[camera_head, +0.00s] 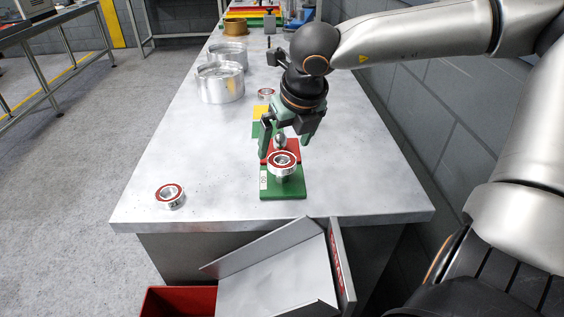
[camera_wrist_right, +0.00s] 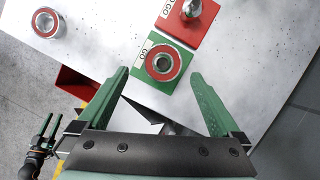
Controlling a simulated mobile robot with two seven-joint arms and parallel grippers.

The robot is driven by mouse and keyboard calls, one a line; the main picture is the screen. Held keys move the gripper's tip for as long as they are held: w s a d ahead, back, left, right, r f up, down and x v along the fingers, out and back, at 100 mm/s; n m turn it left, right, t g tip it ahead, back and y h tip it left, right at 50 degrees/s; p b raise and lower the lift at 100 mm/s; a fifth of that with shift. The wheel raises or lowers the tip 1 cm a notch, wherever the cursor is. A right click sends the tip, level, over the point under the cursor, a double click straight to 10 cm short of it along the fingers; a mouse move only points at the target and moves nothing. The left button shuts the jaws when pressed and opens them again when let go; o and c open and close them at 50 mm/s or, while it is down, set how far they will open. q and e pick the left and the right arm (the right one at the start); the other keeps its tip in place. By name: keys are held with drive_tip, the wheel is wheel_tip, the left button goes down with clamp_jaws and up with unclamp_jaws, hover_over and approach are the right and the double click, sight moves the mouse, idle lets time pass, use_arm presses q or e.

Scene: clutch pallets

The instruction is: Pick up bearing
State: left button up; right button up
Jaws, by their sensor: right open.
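A silver bearing with a red seal ring (camera_head: 284,160) sits on the green pallet (camera_head: 284,189) near the front of the table. It also shows in the right wrist view (camera_wrist_right: 162,63), on the green plate marked "GO" (camera_wrist_right: 145,80). My right gripper (camera_head: 284,148) is open above and just behind this bearing, its green fingers apart and empty. In the right wrist view its fingertips (camera_wrist_right: 158,75) lie on either side of the bearing, with gaps. My left gripper (camera_wrist_right: 46,126) shows small at the lower left there, fingers apart and empty.
A second bearing (camera_head: 170,195) lies at the table's front left, and a third (camera_head: 266,94) farther back. A red pallet (camera_wrist_right: 190,20) with a metal knob adjoins the green one. Silver cylinders (camera_head: 220,82) stand farther back. A grey chute (camera_head: 275,275) and red bin (camera_head: 178,302) are in front.

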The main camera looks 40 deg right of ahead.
sight(282, 162)
drive_tip(key=x, duration=0.4)
drive_tip(key=shift+s+d+f, duration=0.1)
drive_tip(key=shift+d+f, duration=0.2)
drive_tip(key=shift+f, duration=0.3)
clamp_jaws()
idle(0.4)
drive_tip(key=shift+r, duration=0.15)
